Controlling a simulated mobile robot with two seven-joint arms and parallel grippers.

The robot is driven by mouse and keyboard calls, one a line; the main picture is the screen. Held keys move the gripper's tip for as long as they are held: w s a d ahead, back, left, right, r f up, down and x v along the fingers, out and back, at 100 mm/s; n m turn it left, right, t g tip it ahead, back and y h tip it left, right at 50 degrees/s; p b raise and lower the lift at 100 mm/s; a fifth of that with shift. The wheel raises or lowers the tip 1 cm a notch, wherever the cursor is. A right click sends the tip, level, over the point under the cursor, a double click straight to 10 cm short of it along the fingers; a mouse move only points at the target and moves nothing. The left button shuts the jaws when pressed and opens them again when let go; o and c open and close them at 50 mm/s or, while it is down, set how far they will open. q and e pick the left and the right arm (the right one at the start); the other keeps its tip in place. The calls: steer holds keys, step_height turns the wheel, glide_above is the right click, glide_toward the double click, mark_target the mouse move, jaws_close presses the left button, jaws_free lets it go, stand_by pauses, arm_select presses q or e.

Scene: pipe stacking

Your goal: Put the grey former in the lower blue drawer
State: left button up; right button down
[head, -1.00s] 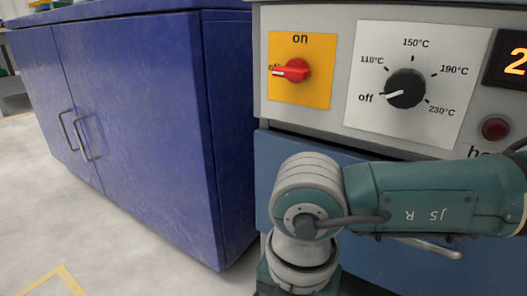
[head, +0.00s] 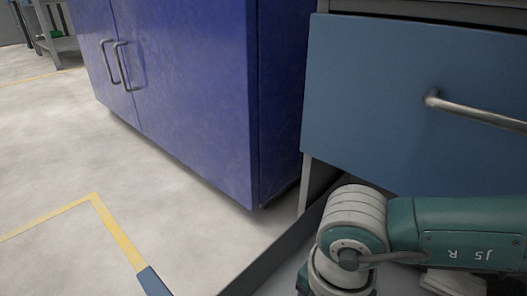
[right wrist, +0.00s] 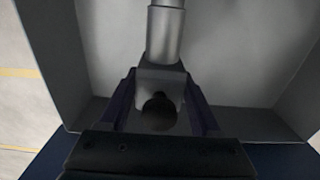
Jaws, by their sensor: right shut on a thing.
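The grey former (right wrist: 165,35) is a smooth metallic cylinder on a squarer block with a dark round hole. My right gripper (right wrist: 160,84) is shut on that block. In the right wrist view it holds the former over or inside an open grey-walled drawer (right wrist: 52,65) with a blue front (right wrist: 45,162). I cannot tell whether the former touches the drawer floor. In the head view the open lower drawer's left wall (head: 285,235) shows below a closed blue drawer (head: 380,100). My right arm covers part of it, and the former is hidden there. My left gripper is not in view.
A dark blue cabinet (head: 190,90) with two door handles stands left of the drawer unit. The closed upper drawer has a metal handle (head: 475,112) just above my right arm. The pale floor (head: 60,150) at left is clear, with a yellow line.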

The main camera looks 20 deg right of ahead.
step_height(320, 180, down, 4)
steer(key=b, duration=0.3)
steer(key=shift+w+f+b, duration=0.1)
steer(key=shift+f+b, duration=0.1)
steer(key=shift+b, duration=0.15)
steer(key=shift+r, duration=0.1)
steer(key=shift+f, duration=0.2)
steer(key=shift+c, duration=0.4)
jaws_free()
step_height(320, 180, up, 11)
steer(key=p, duration=0.9)
steer(key=shift+r, duration=0.2)
steer(key=shift+r+p, duration=0.5)
